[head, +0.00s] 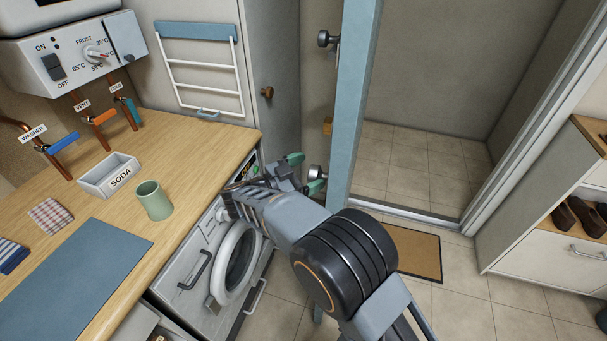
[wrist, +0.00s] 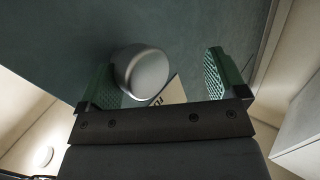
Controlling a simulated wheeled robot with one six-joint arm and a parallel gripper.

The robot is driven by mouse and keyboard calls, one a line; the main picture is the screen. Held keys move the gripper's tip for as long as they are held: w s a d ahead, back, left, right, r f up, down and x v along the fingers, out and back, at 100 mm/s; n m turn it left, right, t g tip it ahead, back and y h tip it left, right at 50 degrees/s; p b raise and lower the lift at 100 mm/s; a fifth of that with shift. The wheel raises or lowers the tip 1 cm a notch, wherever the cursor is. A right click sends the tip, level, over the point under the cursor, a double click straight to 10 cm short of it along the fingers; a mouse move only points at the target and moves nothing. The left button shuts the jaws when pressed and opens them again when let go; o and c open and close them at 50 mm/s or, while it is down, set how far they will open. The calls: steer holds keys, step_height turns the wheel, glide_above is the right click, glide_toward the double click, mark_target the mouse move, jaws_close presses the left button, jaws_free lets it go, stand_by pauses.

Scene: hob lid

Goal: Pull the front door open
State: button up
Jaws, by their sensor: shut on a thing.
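The blue front door (head: 355,100) stands swung open, seen nearly edge-on in the head view, with the doorway clear to its right. A round metal knob (head: 316,172) sits low on the door's left face. My gripper (head: 305,173) is at this knob, its green fingers on either side of it. In the wrist view my gripper (wrist: 163,85) has the silver knob (wrist: 142,72) against its left finger, and a gap shows toward the right finger. The door's dark teal face (wrist: 205,30) fills the background there.
A second knob (head: 325,39) is higher on the door. A brown doormat (head: 415,254) lies before the threshold. A wooden counter (head: 185,150) with a washing machine (head: 240,255) is at left. A shoe cabinet (head: 540,258) stands at right. Tiled floor beyond the doorway is clear.

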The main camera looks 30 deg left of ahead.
steer(key=shift+a, duration=0.2)
steer(key=b+v, duration=0.1)
steer(key=v, duration=1.3)
steer(key=shift+d+f, duration=0.1)
